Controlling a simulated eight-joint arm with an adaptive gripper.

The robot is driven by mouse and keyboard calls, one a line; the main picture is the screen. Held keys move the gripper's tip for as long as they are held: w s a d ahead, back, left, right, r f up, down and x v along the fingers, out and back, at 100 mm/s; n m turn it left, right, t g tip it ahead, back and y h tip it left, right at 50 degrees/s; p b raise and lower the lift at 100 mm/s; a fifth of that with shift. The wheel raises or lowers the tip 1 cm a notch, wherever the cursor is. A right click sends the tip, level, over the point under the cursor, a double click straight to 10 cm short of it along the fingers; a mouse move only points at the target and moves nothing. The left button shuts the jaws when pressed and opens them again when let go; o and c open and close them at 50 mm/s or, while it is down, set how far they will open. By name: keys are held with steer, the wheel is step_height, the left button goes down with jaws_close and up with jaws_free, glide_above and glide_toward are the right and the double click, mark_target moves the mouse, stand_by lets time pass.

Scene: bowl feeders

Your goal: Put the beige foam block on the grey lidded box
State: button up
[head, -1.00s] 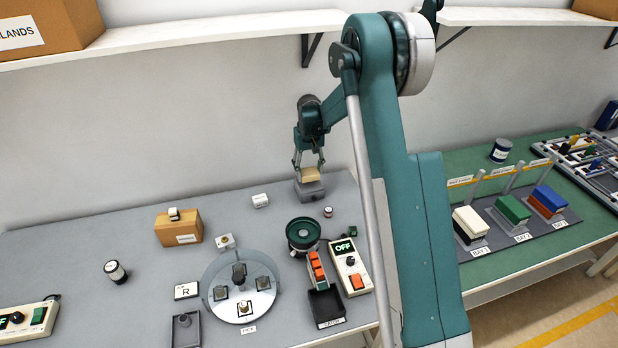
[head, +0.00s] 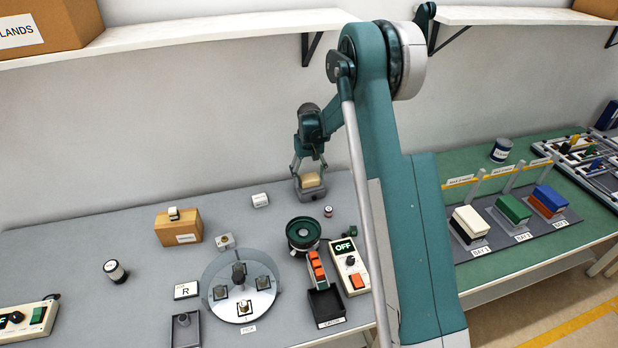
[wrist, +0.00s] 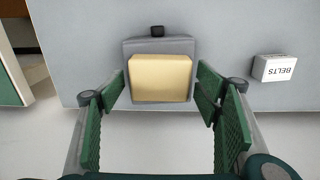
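The beige foam block (head: 312,180) rests on top of the grey lidded box (head: 312,195) at the back of the bench. In the wrist view the block (wrist: 161,78) lies flat within the outline of the box (wrist: 157,46), covering much of its top. A small dark part of the box shows past the block's far edge. My gripper (head: 309,166) is just above the block. In the wrist view its green-padded fingers (wrist: 160,87) stand apart on either side of the block, with a visible gap on each side. The gripper is open and empty.
A white "BELTS" box (wrist: 274,69) stands to one side; it is the small white box (head: 260,200) left of the grey box. A small jar (head: 328,211) and a green bowl feeder (head: 303,233) stand in front. The wall is close behind.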

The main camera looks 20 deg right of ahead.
mark_target(309, 177)
steer(key=shift+r, duration=0.2)
step_height(309, 177, up, 12)
steer(key=shift+p, duration=0.3)
stand_by(0.6)
stand_by(0.5)
steer(key=s+a+r+t, duration=0.2)
steer(key=s+r, duration=0.9)
steer(key=s, duration=0.1)
steer(key=s+a+r+t, duration=0.1)
steer(key=s+a+r, duration=0.1)
steer(key=s+r, duration=0.95)
steer(key=s+a+f+t, duration=0.1)
steer(key=s+f+t, duration=0.1)
steer(key=s, duration=1.2)
steer(key=s+a+f+t, duration=0.1)
steer(key=s+f+t, duration=0.1)
steer(key=s, duration=1.3)
steer(key=shift+f, duration=0.15)
